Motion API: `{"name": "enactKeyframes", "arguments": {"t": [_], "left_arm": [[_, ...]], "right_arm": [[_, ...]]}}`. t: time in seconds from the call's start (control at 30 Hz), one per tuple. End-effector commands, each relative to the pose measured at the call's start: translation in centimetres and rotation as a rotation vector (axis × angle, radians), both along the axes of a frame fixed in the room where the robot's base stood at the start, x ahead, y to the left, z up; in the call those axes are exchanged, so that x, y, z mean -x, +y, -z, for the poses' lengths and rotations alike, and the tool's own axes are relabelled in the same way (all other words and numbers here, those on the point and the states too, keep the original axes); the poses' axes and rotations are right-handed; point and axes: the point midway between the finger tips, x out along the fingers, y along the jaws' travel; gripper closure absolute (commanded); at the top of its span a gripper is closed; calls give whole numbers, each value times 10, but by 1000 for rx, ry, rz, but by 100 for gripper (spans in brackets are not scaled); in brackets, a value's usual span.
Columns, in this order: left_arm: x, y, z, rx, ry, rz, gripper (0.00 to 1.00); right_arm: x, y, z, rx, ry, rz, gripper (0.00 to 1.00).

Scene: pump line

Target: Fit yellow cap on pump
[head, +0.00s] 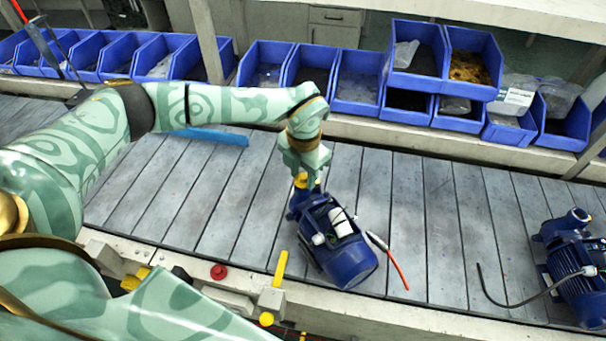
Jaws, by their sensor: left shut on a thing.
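A blue pump (345,262) lies on the grey slatted conveyor, with its narrower port end towards the back left. My left gripper (304,176) points down over that port end, its jaws shut on the yellow cap (301,182). The cap is at the port's mouth, low and close against it. Whether it is seated or just above the port cannot be told, since the jaws hide part of it. My right gripper is not in view.
A second blue pump (575,262) with a black cable sits at the right on the conveyor (430,215). Blue bins (357,92) line the back edge. A red button (219,271) and yellow lever (280,268) are on the front rail.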

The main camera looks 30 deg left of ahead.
Motion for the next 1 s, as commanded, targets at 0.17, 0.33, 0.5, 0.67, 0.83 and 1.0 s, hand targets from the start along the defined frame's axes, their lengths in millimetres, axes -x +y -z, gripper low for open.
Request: {"name": "enactKeyframes", "arguments": {"t": [0.17, 0.33, 0.5, 0.67, 0.83, 1.0], "left_arm": [[1, 0, 2, 0, 4, 2, 86], [2, 0, 3, 0, 5, 2, 86], [2, -1, 3, -1, 6, 3, 86], [4, -1, 2, -1, 6, 3, 86], [5, -2, 2, 0, 5, 3, 86], [5, -2, 3, -1, 6, 3, 86]], "right_arm": [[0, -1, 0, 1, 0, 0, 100], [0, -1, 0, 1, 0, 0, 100], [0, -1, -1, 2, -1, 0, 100], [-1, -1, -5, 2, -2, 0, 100], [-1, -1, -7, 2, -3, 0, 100], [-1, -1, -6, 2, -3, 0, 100]]}}
